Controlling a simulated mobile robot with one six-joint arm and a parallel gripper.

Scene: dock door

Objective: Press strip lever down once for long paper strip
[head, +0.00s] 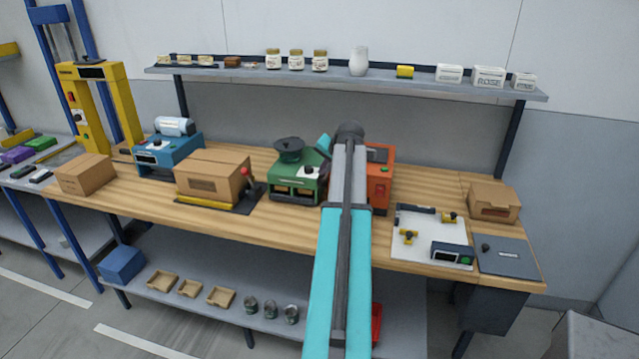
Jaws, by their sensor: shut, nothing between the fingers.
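A red-knobbed lever (244,174) stands up at the right end of a black and yellow base (207,203) that holds a cardboard box. A blue machine (167,155) with a white roll (174,126) on top stands to its left. A green machine (297,182) with a dark round top stands to its right. I cannot tell which of these carries the strip lever, and no paper strip is clearly visible.
The wooden bench (140,208) has a clear front strip. A shelf (340,82) with jars and small boxes hangs above it. A yellow frame (88,100) stands at left. A white board (420,225) with clamps and a cardboard box (493,202) sit at right.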

